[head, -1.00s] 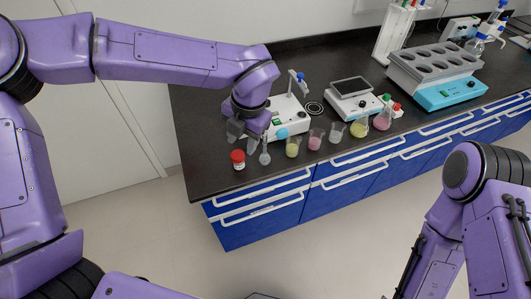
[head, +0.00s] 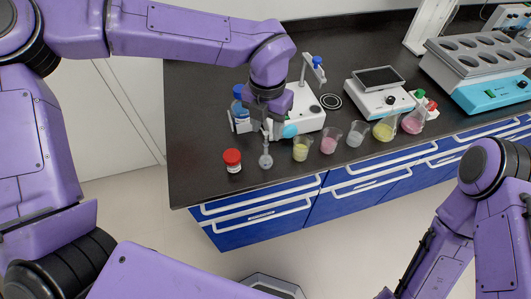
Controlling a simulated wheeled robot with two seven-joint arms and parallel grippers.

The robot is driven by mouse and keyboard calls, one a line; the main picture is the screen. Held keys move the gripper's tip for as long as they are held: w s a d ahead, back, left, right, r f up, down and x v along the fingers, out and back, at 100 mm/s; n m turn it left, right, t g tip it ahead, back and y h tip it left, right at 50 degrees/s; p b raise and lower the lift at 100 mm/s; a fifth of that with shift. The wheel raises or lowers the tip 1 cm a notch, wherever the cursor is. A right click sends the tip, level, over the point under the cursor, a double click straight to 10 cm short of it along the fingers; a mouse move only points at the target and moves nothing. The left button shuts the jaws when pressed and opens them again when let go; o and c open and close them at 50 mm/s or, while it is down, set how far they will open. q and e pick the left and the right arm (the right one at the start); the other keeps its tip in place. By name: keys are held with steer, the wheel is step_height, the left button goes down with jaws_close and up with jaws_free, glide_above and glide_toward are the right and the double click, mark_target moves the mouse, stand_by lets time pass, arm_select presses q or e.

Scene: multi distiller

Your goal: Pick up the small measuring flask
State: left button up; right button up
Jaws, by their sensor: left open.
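The small measuring flask (head: 266,160), clear grey with a narrow neck, stands upright near the front edge of the dark bench top, to the right of a red-capped jar. My left gripper (head: 256,126) is open just behind and above the flask, with its fingers spread left and right. The flask's neck reaches up near the right finger; I cannot tell whether it is between the fingers or touching. My right arm shows at the lower right, but its gripper is out of the picture.
The red-capped jar (head: 232,160) stands close on the left. A blue-capped bottle (head: 240,104) is behind the gripper. A yellow beaker (head: 301,148), a pink beaker (head: 330,138) and a white stirrer device (head: 306,112) are close on the right. A scale (head: 380,100) stands farther right.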

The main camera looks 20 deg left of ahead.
mark_target(266, 132)
arm_select(q)
steer(key=f, duration=0.2)
steer(key=f+p, duration=0.1)
steer(key=f, duration=0.2)
steer(key=shift+w+a+f+p, duration=0.2)
steer(key=shift+f+p, duration=0.1)
jaws_close()
steer(key=shift+r, duration=0.1)
